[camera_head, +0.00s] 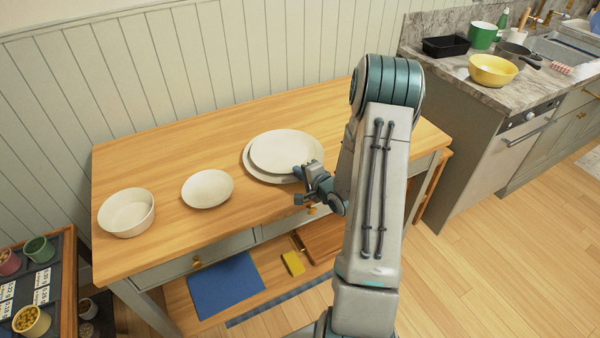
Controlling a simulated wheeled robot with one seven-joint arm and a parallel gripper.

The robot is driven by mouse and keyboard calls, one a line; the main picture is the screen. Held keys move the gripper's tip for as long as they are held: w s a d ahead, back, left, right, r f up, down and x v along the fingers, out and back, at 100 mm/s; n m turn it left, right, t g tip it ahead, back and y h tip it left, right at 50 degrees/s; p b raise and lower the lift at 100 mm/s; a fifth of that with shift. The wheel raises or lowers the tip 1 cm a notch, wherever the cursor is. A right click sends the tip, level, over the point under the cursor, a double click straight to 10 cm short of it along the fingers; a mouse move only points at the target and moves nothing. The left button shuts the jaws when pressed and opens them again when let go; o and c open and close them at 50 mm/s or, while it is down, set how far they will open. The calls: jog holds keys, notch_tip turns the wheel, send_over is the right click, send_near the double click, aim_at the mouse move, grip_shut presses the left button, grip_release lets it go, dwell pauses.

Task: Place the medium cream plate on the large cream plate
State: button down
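The medium cream plate (282,150) is over the large cream plate (252,171) on the wooden table. The large plate's rim shows along the left and front of it. I cannot tell whether the medium plate rests fully on the large one or is held slightly above it. My gripper (300,185) is at the front right edge of both plates, close to the medium plate's rim. Its fingers are small and partly hidden, so I cannot tell whether they grip the rim.
A smaller cream plate (207,188) and a cream bowl (126,212) stand left on the wooden table (165,150). The table's back left is clear. A counter (465,75) with a yellow bowl (492,70) is at right. A rack of pots (40,280) stands at lower left.

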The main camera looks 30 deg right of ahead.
jog(key=c, duration=1.9)
grip_release()
jog(key=shift+f, duration=0.1)
jog(key=shift+s, duration=0.1)
jog(key=shift+s, duration=0.35)
jog(key=b+v, duration=0.1)
jog(key=v, duration=1)
jog(key=s+a+r+n+g+h, duration=0.2)
jog(key=a+r+n+g+h, duration=0.3)
jog(key=r+n, duration=0.4)
jog(key=s+a+r+n+g+y, duration=0.1)
jog(key=s+a+r+n+g, duration=0.1)
jog(key=s+a, duration=0.2)
jog(key=s+a+r+n+g+y, duration=0.1)
jog(key=s+a+r+n+g, duration=0.1)
jog(key=s+a, duration=0.2)
jog(key=s+a+r+n+g, duration=0.2)
jog(key=s+a+r+n, duration=0.1)
jog(key=s, duration=0.3)
jog(key=shift+s+a+r+y, duration=0.1)
jog(key=shift+s+a+y, duration=0.1)
jog(key=shift+a, duration=0.2)
jog(key=shift+s+a+y, duration=0.15)
jog(key=shift+a+y, duration=0.05)
jog(key=shift+a, duration=0.2)
